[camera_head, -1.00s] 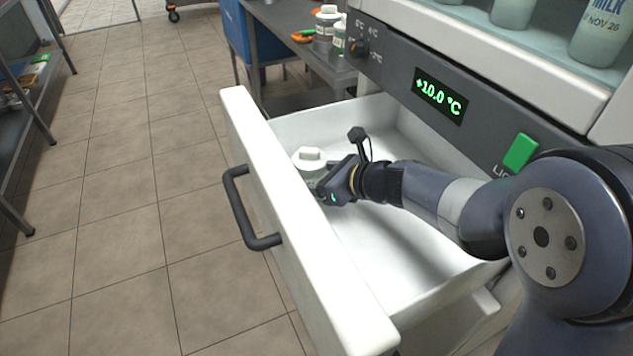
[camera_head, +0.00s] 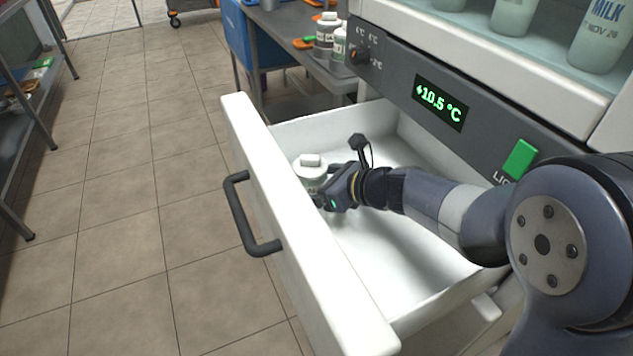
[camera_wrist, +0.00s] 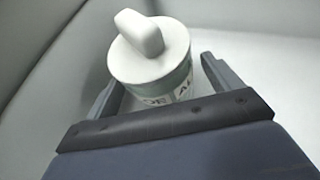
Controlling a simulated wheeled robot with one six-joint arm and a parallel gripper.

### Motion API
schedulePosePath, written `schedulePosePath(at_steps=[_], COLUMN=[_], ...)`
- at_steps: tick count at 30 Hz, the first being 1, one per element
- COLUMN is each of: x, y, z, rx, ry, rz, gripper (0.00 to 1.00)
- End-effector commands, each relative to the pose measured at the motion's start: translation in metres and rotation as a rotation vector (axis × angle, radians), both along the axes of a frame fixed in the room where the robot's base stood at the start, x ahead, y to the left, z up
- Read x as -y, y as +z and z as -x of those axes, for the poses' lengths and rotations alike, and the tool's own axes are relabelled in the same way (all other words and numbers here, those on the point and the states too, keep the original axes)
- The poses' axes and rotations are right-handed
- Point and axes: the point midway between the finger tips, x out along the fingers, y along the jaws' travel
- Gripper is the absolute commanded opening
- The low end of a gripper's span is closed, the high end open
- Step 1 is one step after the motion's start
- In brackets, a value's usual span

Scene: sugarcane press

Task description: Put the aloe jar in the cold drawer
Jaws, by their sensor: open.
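The aloe jar (camera_head: 311,172), white-lidded with a pale green label, stands upright inside the open white cold drawer (camera_head: 345,318), near its front wall. It also shows in the wrist view (camera_wrist: 152,60), with part of the label lettering visible. My gripper (camera_head: 322,198) is down in the drawer at the jar. In the wrist view my gripper (camera_wrist: 160,85) is open, with one finger on each side of the jar. I cannot tell whether either finger touches it. The jar's base is hidden in both views.
The drawer's dark handle (camera_head: 246,215) faces the open tiled floor. The display (camera_head: 440,103) reads +10.5 °C, with a green switch (camera_head: 520,158) beside it. More jars (camera_head: 326,34) stand on a metal table (camera_head: 290,22) behind. The rest of the drawer floor looks clear.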

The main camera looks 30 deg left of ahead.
Motion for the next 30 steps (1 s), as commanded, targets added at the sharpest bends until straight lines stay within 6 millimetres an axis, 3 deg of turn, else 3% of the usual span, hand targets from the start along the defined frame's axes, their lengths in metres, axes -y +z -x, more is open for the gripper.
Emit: schedulePosePath(at_steps=[13,30], x=[0.061,0.066], y=[0.032,0.032], z=[0.01,0.012], rx=[0.0,0.0], ry=[-0.002,0.0], rz=[-0.001,0.0], gripper=[0.86,0.86])
